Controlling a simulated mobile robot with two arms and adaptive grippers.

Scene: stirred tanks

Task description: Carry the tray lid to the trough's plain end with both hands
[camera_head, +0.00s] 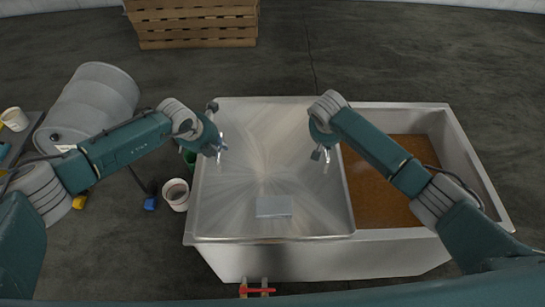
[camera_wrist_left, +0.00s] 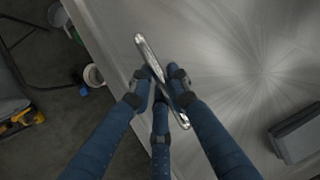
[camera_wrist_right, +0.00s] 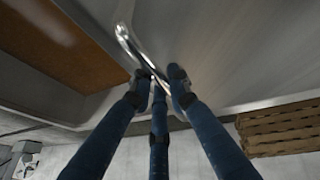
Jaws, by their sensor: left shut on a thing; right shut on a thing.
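The tray lid (camera_head: 275,125) is a wide, shiny metal sheet over the left part of the pale trough (camera_head: 480,185). Brown contents (camera_head: 375,190) show in the trough's uncovered right part. My left gripper (camera_head: 219,148) is shut on the lid's left bar handle, which shows clearly in the left wrist view (camera_wrist_left: 143,46). My right gripper (camera_head: 322,154) is shut on the right bar handle, which shows in the right wrist view (camera_wrist_right: 124,35). A flat grey block (camera_head: 274,206) lies on the lid's near half. I cannot tell whether the lid rests on the rim or is slightly raised.
A grey drum (camera_head: 92,105) lies at the left. A white bucket (camera_head: 176,194) stands close to the trough's left side. A wooden crate (camera_head: 195,25) stands at the back. A red-handled fitting (camera_head: 257,291) is at the trough's near side. Floor behind the trough is clear.

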